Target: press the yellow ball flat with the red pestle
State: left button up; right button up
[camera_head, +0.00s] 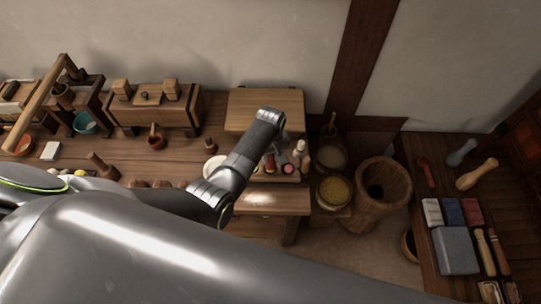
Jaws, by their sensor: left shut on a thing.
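My left arm comes in from the left, and its dark wrist stands over the tray (287,179) on the middle table. My left gripper (268,149) is below the wrist and mostly hidden by it; it is shut. A red piece, which looks like the red pestle (270,163), shows just under the wrist, apparently in the jaws; most of it is hidden. A small yellow ball (80,172) lies on the table at the left, just behind my arm. It looks round. My right gripper is out of view.
A pink-topped piece (287,168) and cream bottles (303,156) stand close right of the wrist. A wooden pestle (103,166) stands near the ball. A white dish (215,167) is left of the wrist. A large wooden mortar (382,192) stands between the tables.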

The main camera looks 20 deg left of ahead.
pick_arm(q)
jog(key=shift+f, duration=0.15)
jog(key=shift+f+b, duration=0.35)
jog(key=shift+r, duration=0.15)
jog(key=shift+r+p, duration=0.15)
jog(key=shift+p, duration=0.3)
jog(key=shift+f, duration=0.3)
jog(key=shift+f, duration=0.25)
